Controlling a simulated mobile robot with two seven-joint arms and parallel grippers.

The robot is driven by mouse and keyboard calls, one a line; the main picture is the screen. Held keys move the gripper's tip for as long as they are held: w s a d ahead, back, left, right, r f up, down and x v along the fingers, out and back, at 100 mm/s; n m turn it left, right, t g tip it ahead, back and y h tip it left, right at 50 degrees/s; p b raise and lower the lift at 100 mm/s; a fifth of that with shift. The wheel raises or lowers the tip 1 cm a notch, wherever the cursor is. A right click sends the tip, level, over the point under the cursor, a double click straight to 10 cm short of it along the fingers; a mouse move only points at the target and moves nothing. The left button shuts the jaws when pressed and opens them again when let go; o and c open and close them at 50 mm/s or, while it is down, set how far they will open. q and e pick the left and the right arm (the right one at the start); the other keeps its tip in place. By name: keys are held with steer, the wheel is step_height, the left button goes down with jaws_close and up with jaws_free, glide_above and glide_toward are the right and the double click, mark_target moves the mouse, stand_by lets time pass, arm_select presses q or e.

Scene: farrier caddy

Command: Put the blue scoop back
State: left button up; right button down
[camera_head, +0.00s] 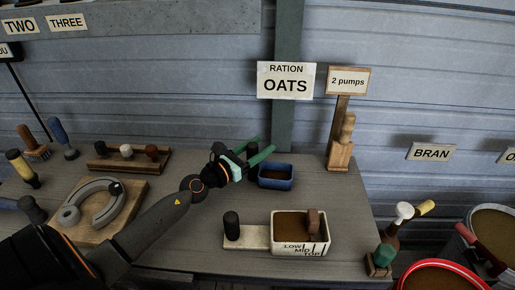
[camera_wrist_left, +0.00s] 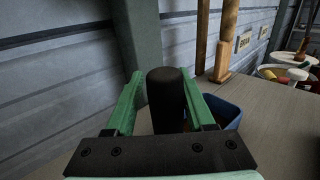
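The blue scoop (camera_head: 275,184) rests on the grey table below the RATION OATS sign, with something brown inside its box-shaped cup. Its blue wall also shows in the left wrist view (camera_wrist_left: 226,112), to the right of my fingers. My left gripper (camera_head: 264,147) is at the scoop's left end. In the left wrist view the green fingers of my left gripper (camera_wrist_left: 158,85) stand apart on either side of a black upright handle (camera_wrist_left: 166,98). A gap shows on the handle's left; contact on its right is unclear. My right gripper is out of view.
A white measure box (camera_head: 300,251), marked LOW, MID and TOP, stands in front with a black knob and brown contents. A wooden pump stand (camera_head: 340,156) is behind right. A horseshoe board (camera_head: 98,216) and brushes are left. Bare table lies right of the scoop.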

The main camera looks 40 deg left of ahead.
arm_select(q)
steer(key=shift+w, duration=0.2)
stand_by(0.3)
steer(key=shift+s, duration=0.15)
steer(key=shift+s+a, duration=0.2)
steer(key=shift+s, duration=0.8)
steer(key=shift+s+a+b, duration=0.2)
steer(key=shift+s+b, duration=0.3)
steer(key=shift+s, duration=0.7)
steer(key=shift+s+a+b, duration=0.15)
steer(key=shift+s+b, duration=0.15)
steer(key=shift+s, duration=0.6)
steer(key=shift+s, duration=0.25)
steer(key=o, duration=0.6)
steer(key=shift+c, duration=0.2)
